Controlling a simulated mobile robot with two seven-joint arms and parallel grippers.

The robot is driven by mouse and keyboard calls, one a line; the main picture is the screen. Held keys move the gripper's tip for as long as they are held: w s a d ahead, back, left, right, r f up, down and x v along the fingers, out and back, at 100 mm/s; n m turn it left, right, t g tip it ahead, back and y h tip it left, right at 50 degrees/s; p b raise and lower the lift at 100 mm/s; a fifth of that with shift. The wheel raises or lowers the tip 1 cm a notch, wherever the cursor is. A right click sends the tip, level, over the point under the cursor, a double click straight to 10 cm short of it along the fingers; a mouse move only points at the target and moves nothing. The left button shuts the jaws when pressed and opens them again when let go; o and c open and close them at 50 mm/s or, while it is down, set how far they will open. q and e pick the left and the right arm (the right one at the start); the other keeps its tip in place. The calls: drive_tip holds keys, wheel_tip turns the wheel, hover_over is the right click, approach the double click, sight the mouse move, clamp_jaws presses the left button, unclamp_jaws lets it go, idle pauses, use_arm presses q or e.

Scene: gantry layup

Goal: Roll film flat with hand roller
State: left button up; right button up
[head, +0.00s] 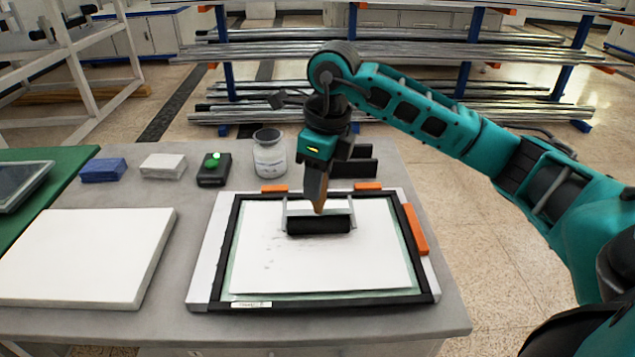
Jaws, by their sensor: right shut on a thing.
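A white film sheet (365,262) lies inside a black-framed board (428,280) on the grey table. Small dark marks show on the left part of the film. The hand roller (319,224) has a black cylinder, a metal bracket and a brown handle. Its cylinder is over the upper middle of the film and appears to rest on it. My right gripper (318,178) points down and is shut on the roller's handle. The fingertips are partly hidden by the handle and the wrist. My left gripper is not in view.
Orange clamps (415,229) sit on the board's right and far edges. A white slab (85,257) lies at left. Behind it are a blue block (103,170), a white block (163,166), a black box with a green button (214,170) and a jar (269,156). Black blocks (355,162) stand behind the board.

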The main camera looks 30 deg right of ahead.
drive_tip(key=shift+w+d, duration=1.15)
drive_tip(key=shift+w, duration=0.8)
drive_tip(key=shift+s+a+f, duration=0.1)
drive_tip(key=shift+s+a, duration=0.35)
drive_tip(key=shift+s, duration=0.35)
drive_tip(key=shift+s+a+r, duration=0.1)
drive_tip(key=shift+s+a, duration=0.4)
drive_tip(key=shift+s, duration=0.25)
drive_tip(key=shift+s+a+f, duration=0.1)
drive_tip(key=shift+s+a, duration=0.35)
drive_tip(key=shift+s, duration=0.35)
drive_tip(key=s+a, duration=0.4)
drive_tip(key=s, duration=0.3)
drive_tip(key=shift+a, duration=0.15)
wheel_tip(320, 180, up, 5)
drive_tip(key=p, duration=0.3)
